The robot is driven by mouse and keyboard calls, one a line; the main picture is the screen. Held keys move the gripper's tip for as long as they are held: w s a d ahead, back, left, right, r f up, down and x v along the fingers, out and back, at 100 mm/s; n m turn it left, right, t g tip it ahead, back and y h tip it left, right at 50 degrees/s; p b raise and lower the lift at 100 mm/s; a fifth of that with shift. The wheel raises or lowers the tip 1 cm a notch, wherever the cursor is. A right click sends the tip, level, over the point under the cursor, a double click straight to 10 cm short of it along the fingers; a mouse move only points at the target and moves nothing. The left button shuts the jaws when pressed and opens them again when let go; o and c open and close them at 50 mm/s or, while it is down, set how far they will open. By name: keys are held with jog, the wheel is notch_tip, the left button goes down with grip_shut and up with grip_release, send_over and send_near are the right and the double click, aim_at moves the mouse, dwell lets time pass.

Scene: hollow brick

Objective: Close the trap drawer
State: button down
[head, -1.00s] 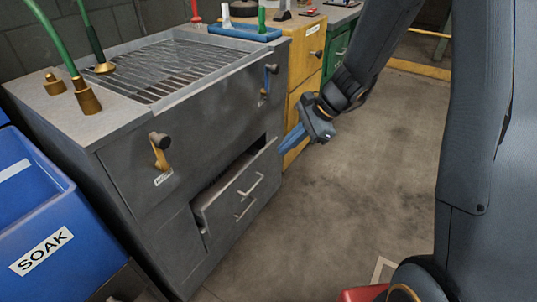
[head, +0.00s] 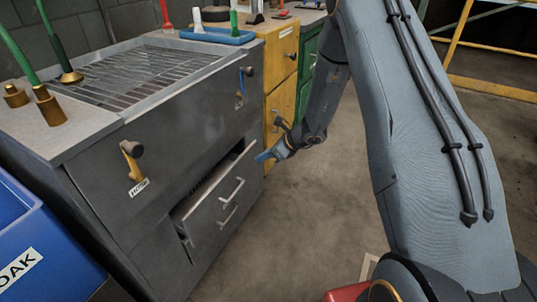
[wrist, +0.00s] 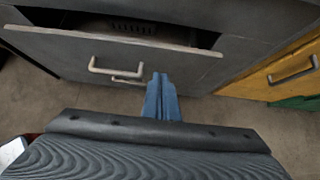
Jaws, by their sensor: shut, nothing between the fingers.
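The trap drawer (head: 215,205) is a dark grey drawer low in the grey cabinet (head: 150,180), standing partly pulled out, with a dark gap above its front. It has a pale bar handle (head: 232,189), and a second handle (head: 228,215) shows below it. My gripper (head: 262,157) has blue fingers pressed together and empty, in front of the cabinet near the drawer's right end. In the wrist view the drawer front (wrist: 115,58) spans the upper part, and the fingers (wrist: 160,82) point at it, just right of the handle. I cannot tell whether they touch it.
A yellow cabinet (head: 281,85) and a green one (head: 308,60) stand right of the grey cabinet. A blue bin (head: 40,245) stands at the left. Hoses and a grate (head: 130,75) are on top.

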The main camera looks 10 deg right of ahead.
aim_at(242, 161)
jog(key=w+a, duration=0.1)
jog(key=w+a+f, duration=0.1)
jog(key=a, duration=0.1)
jog(key=w+a+f, duration=0.1)
jog(key=w+a, duration=0.1)
jog(key=shift+f, duration=0.2)
